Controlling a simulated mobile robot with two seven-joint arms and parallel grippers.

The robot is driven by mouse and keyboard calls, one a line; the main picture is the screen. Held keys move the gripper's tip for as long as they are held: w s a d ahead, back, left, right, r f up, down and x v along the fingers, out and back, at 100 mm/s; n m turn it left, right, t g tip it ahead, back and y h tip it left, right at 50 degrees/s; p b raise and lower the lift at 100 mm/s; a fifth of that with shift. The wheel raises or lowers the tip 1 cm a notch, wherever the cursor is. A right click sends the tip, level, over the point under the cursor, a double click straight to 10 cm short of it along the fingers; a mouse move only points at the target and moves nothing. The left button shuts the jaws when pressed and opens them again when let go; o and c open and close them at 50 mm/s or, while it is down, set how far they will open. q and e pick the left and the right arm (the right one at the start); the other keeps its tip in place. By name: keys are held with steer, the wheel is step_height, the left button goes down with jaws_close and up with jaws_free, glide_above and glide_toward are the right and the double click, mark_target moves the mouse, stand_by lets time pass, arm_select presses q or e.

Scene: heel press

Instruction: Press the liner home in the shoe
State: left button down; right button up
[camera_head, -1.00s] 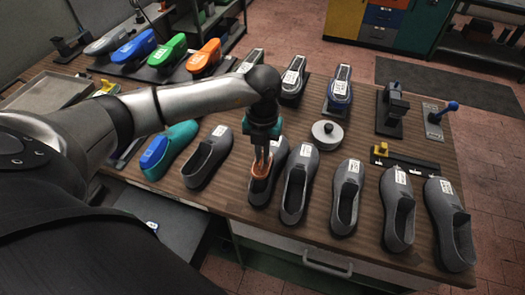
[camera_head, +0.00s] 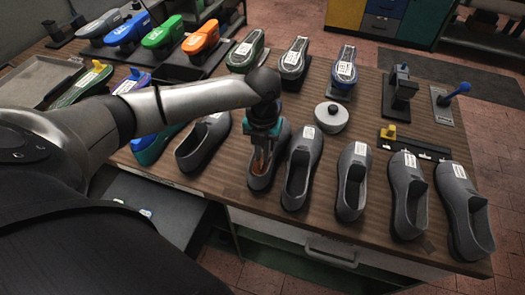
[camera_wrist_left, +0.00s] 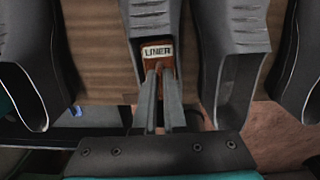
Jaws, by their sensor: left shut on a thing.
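A grey shoe (camera_head: 283,136) lies on the bench near its front edge, toe pointing away. The orange-brown liner (camera_head: 257,166) sits at the heel end of its opening; most of it is hidden by the shoe wall and fingers. My left gripper (camera_head: 261,155) reaches down into the opening, its fingers close together on the liner. In the left wrist view the liner (camera_wrist_left: 157,50) shows a white "LINER" label, with the fingertips (camera_wrist_left: 159,69) at its near end. I cannot tell how deep it sits. My right gripper is not in view.
Grey shoes stand close on both sides, one at left (camera_head: 203,145) and one at right (camera_head: 303,165), with more further right. A round white pot (camera_head: 331,117) stands behind. Coloured shoe forms (camera_head: 161,38) line the back left. Open bench shows between the rows.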

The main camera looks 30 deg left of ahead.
arm_select(q)
steer(key=c, duration=0.9)
jaws_free()
steer(key=shift+r, duration=0.1)
step_height(320, 180, up, 9)
steer(key=p, duration=0.7)
stand_by(0.9)
